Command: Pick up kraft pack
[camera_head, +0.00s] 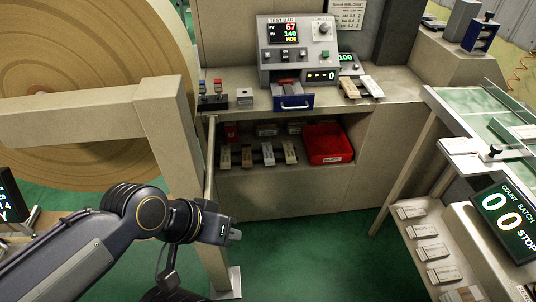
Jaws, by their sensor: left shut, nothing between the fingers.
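Two small packs lie side by side on the bench, right of the test unit: a tan, kraft-coloured one (348,88) and a paler one (371,86). More small packs (267,154), some tan and some pale, stand in a row on the shelf below. I cannot tell for sure which is the kraft pack. My left gripper (236,235) is shut and empty, low in front of the bench over the green floor, well away from all the packs. My right gripper is not in view.
The test unit (296,45) has a blue-fronted drawer (294,102) at its base. A red bin (328,143) sits on the shelf. A beige post and beam (168,130) with a big roll (80,90) stand left. Several grey packs (425,231) lie on a ledge at right.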

